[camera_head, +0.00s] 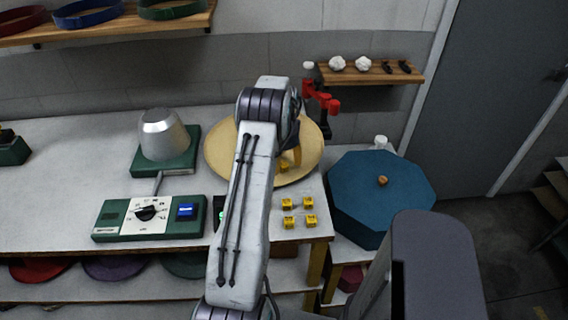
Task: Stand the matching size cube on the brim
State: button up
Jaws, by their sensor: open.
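A pale straw hat (222,150) with a wide round brim lies at the back of the table, partly hidden behind my arm. A small yellow cube (284,166) shows on the near part of the brim, just under my gripper (291,143). My gripper is mostly hidden by my own arm; it is open over the hat, and I cannot tell whether it touches the cube. Several more yellow cubes (307,203) sit in two rows on the table's front right. They carry dark marks too small to read.
A green control box (150,218) with a dial and blue display stands at the front left. A metal hat form (163,135) on a green base is behind it. A blue octagonal box (375,195) stands right of the table. Shelves (370,75) hang at the back.

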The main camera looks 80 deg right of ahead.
notch_tip(320, 180, up, 11)
dwell(0.5)
jog(key=shift+a, duration=0.15)
